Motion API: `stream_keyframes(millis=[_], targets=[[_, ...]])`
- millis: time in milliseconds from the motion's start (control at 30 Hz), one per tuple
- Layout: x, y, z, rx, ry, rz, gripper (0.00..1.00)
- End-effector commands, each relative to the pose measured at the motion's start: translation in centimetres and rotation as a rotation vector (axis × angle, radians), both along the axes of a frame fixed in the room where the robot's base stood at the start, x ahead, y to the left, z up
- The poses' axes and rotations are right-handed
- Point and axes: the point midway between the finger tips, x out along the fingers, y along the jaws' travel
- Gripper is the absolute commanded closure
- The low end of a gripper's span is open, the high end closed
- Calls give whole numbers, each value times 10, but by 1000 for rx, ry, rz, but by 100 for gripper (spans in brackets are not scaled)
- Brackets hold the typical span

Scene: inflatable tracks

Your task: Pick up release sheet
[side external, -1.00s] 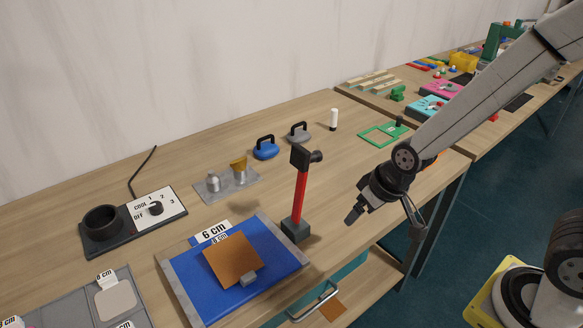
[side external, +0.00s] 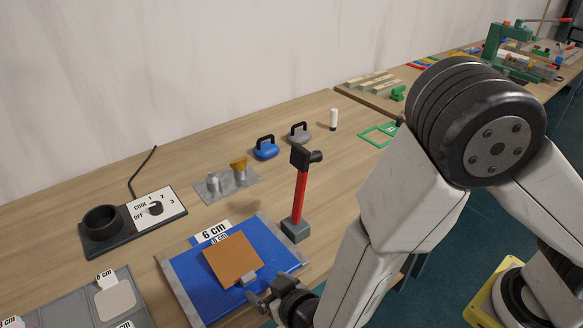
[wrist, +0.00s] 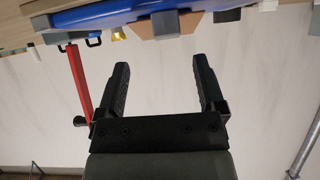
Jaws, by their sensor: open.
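A square orange-brown sheet (side external: 232,257) lies on the blue mat (side external: 190,272) at the front of the bench. A small grey block (side external: 249,279) sits at its near edge. I cannot tell for certain whether this is the release sheet. My gripper (side external: 258,293) is open and empty, beside the mat's near edge, close to the grey block and apart from the sheet. In the wrist view, my gripper (wrist: 160,65) shows two spread fingers with only wall between them. The blue mat (wrist: 100,16) and a brown patch (wrist: 142,28) show along the top.
A red-handled post tool (side external: 300,195) stands right of the mat. A grey labelled tray (side external: 80,300) is at left. My arm hides the bench front at right.

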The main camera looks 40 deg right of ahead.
Motion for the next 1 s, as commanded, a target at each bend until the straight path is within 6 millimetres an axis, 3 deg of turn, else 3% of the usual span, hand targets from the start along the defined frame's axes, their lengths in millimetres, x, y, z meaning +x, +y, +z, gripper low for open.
stream_keyframes(millis=[100,367,733,1000], targets=[[-11,7,-5,-24,-52,-3,12],[-14,9,-5,-34,-85,-11,12],[8,8,-15,-34,-82,-12,12],[12,9,-16,-33,-82,-10,12]])
